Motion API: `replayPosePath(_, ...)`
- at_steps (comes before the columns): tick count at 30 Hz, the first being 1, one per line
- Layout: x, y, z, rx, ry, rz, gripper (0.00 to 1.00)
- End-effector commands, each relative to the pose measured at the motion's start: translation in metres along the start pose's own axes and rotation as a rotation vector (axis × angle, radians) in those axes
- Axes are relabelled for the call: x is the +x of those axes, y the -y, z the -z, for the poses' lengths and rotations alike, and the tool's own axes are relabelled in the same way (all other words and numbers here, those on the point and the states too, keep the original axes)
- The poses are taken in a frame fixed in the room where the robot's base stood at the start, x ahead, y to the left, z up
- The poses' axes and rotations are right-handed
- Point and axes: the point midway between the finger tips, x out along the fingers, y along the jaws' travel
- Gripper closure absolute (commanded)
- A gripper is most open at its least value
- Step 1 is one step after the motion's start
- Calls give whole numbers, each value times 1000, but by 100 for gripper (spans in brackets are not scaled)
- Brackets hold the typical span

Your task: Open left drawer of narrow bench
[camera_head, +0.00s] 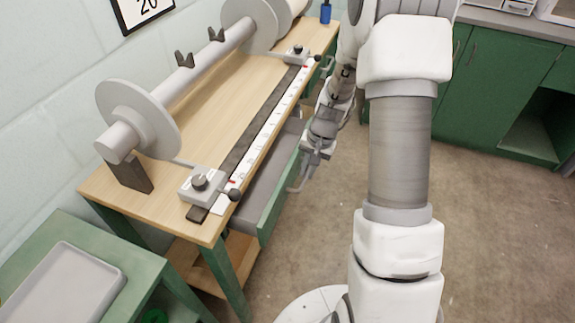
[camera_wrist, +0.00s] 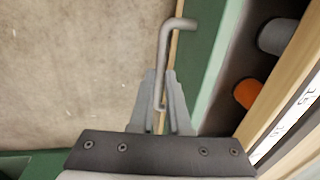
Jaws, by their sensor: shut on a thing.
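The narrow bench (camera_head: 178,187) has a light wooden top and green legs, and stands along the wall. One of its drawers is pulled partly out; its green front (camera_head: 272,210) and grey inside show under the bench edge. A grey bar handle (camera_head: 297,187) is on that front. In the wrist view the fingers of my gripper (camera_wrist: 160,88) are shut on the handle (camera_wrist: 164,48), one on each side of it. A grey spool (camera_wrist: 277,37) and an orange spool (camera_wrist: 248,93) show inside the open drawer. In the head view my arm hides part of the drawer.
A roller with large grey discs (camera_head: 140,118) and a white ruler strip (camera_head: 268,130) are on the bench top. A green stand with a grey tray (camera_head: 65,285) is at lower left. Green cabinets (camera_head: 490,75) stand at the back right. The floor (camera_head: 480,220) to the right is clear.

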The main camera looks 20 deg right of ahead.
Motion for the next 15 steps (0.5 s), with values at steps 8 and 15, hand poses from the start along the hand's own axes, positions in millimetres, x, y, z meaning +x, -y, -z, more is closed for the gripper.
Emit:
replayPosePath(8, -13, -73, 0, 7, -3, 0, 100)
replayPosePath(15, -22, -116, 0, 4, -3, 0, 100)
